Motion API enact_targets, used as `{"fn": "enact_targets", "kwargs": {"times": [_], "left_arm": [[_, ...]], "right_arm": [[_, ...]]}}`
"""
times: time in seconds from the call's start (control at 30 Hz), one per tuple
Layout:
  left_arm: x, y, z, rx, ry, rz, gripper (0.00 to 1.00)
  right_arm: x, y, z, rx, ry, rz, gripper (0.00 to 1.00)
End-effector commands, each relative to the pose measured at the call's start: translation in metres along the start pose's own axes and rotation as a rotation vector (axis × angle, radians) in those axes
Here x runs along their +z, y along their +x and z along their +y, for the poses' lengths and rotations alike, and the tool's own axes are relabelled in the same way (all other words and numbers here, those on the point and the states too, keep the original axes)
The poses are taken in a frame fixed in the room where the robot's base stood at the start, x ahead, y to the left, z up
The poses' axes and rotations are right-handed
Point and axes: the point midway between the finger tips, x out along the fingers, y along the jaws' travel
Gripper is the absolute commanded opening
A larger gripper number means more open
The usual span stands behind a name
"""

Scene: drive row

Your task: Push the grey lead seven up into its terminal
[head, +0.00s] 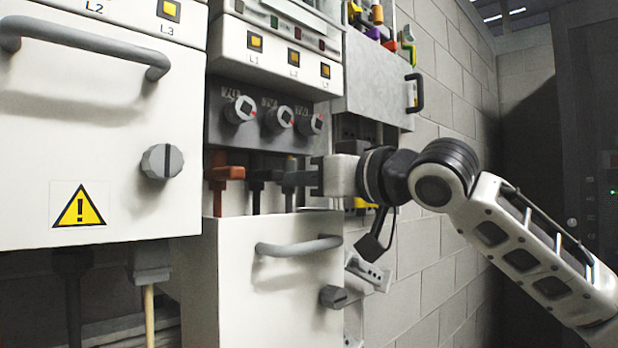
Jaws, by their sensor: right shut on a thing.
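The grey lead (289,181) hangs below the dark terminal block (262,120), to the right of the brown lead (221,174) and the black lead (260,177). My right gripper (312,178) reaches in from the right and is shut on the grey lead's head. Its fingers partly cover the lead. I cannot tell whether the lead's top is inside its terminal. The lower part of the lead goes down behind the white front cover. My left gripper is not in view.
The white cover (262,310) with a grey handle (298,246) stands just below the leads. A larger white cabinet door (100,150) with a warning sign juts out at the left. Three round knobs sit on the terminal block. A block wall (440,90) is behind my right arm.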

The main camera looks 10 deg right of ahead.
Motion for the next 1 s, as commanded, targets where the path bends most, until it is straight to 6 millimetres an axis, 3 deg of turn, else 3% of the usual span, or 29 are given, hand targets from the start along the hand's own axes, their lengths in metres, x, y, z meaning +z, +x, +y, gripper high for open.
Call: {"fn": "enact_targets", "kwargs": {"times": [0.03, 0.3, 0.33, 0.4, 0.77, 1.0], "left_arm": [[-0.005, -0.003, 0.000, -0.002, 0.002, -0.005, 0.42], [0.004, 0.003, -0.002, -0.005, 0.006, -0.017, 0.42], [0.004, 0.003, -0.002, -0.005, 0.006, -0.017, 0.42], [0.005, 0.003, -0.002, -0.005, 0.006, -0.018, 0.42], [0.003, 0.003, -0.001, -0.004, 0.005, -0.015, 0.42], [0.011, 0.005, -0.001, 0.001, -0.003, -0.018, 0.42]], "right_arm": [[-0.009, 0.000, 0.000, 0.001, 0.000, 0.000, 0.00], [-0.006, -0.001, 0.001, 0.003, 0.000, 0.001, 0.00], [-0.006, -0.001, 0.001, 0.003, 0.000, 0.001, 0.23], [-0.006, -0.001, 0.001, 0.002, 0.000, 0.002, 0.42], [-0.005, -0.004, 0.001, 0.001, 0.000, 0.001, 0.42], [-0.004, -0.044, 0.001, 0.003, -0.002, 0.003, 0.42]]}}
